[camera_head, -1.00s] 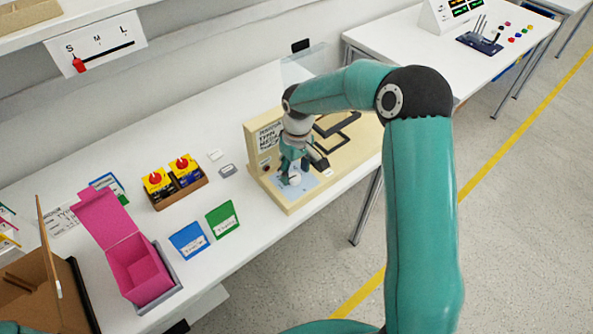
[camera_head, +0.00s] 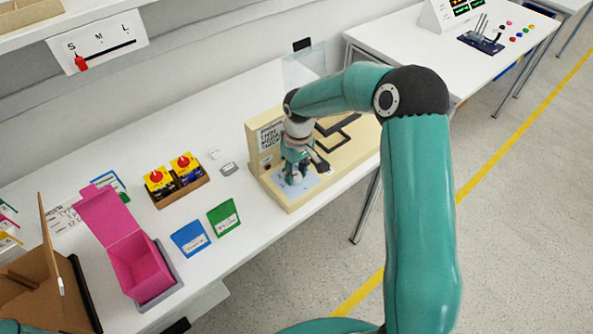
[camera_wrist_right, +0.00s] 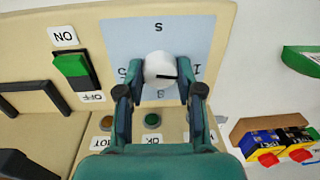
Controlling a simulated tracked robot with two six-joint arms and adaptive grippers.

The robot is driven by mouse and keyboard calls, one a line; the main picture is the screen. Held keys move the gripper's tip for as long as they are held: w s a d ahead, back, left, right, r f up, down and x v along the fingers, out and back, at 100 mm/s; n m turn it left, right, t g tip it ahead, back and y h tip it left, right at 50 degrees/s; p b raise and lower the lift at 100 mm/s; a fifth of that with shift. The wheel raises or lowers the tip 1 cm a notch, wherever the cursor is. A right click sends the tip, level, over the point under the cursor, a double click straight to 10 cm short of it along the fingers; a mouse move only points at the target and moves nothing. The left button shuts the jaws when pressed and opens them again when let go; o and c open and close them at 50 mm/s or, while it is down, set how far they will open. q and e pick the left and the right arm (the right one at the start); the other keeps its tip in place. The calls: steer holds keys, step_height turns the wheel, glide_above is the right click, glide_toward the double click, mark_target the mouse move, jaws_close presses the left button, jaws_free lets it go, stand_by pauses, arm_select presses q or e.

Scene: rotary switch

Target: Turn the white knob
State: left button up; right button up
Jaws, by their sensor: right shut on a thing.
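The white knob (camera_wrist_right: 160,69) sits on a light blue dial plate (camera_wrist_right: 190,38) in the right wrist view, and a dark pointer mark shows on it. In the head view the plate (camera_head: 309,184) lies on the beige panel, and the knob is mostly hidden by the gripper. My right gripper (camera_wrist_right: 160,92) points down over the plate, its two fingers on either side of the knob and shut on it. It also shows in the head view (camera_head: 296,172). My left gripper does not show.
The beige panel (camera_head: 335,174) carries a green ON/OFF switch (camera_wrist_right: 72,66) and dark handles. To its left on the white table are a box with red knobs (camera_head: 180,192), blue and green cards (camera_head: 223,218), and an open pink box (camera_head: 139,268).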

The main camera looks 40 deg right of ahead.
steer(key=m+b, duration=0.3)
steer(key=shift+f+m, duration=0.15)
steer(key=shift+m, duration=0.15)
steer(key=m+b, duration=0.2)
steer(key=shift+m, duration=0.3)
steer(key=shift+m+b, duration=0.4)
steer(key=shift+m, duration=0.3)
steer(key=shift+r, duration=0.2)
steer(key=o, duration=1.2)
steer(key=shift+c, duration=0.2)
